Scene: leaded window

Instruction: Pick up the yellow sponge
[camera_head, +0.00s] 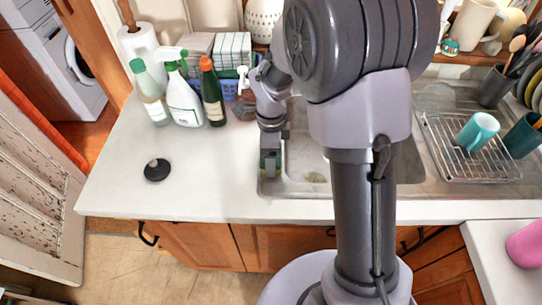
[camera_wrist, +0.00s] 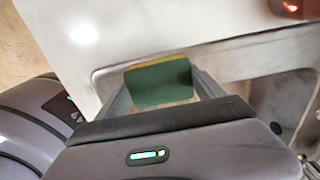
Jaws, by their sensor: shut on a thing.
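The sponge (camera_wrist: 160,82) sits between my two fingers in the wrist view, its green face toward the camera and a thin yellow edge along the top. My gripper (camera_wrist: 160,88) is shut on it. In the head view my gripper (camera_head: 270,163) hangs at the left edge of the sink, and a small green patch of the sponge (camera_head: 264,161) shows between the fingers. My arm hides part of the sink. The frames do not show clearly whether the sponge touches the surface below.
Spray and squeeze bottles (camera_head: 183,98) stand left of my gripper. A black sink plug (camera_head: 157,170) lies on the white counter (camera_head: 215,185). The sink (camera_head: 305,165) is directly right. A wire rack (camera_head: 470,150) holds a teal mug (camera_head: 478,131).

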